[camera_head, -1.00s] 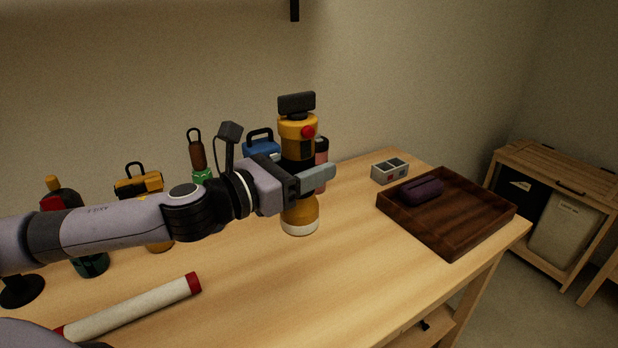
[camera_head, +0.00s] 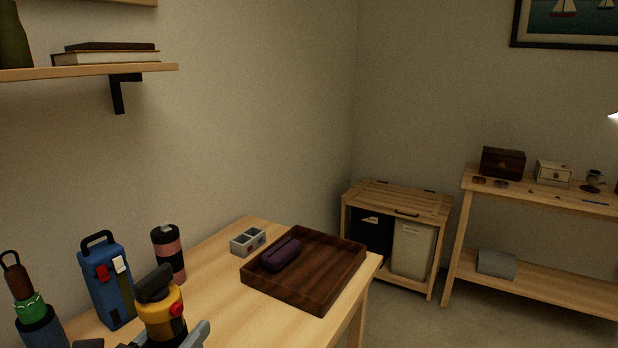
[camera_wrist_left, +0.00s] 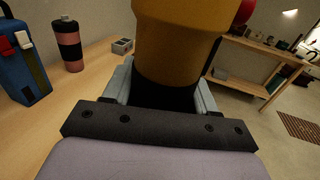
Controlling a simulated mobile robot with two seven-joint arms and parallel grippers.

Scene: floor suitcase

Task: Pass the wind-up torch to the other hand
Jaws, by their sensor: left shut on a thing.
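The wind-up torch (camera_head: 163,312) is yellow and black with a red button and a dark block on top. It shows at the bottom left of the head view, its lower part cut off by the frame edge. My left gripper (camera_head: 172,340) is shut around its body, with one grey finger visible at its right side. In the left wrist view the torch (camera_wrist_left: 178,45) fills the space between the two fingers of the left gripper (camera_wrist_left: 163,92). My right gripper is in neither view.
On the table stand a blue lantern (camera_head: 105,280), a black and pink flask (camera_head: 168,254), a green-collared tool (camera_head: 30,308) and a small grey box (camera_head: 248,241). A wooden tray (camera_head: 318,293) holds a purple case (camera_head: 280,254). A cabinet (camera_head: 398,200) and side table (camera_head: 540,195) stand beyond.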

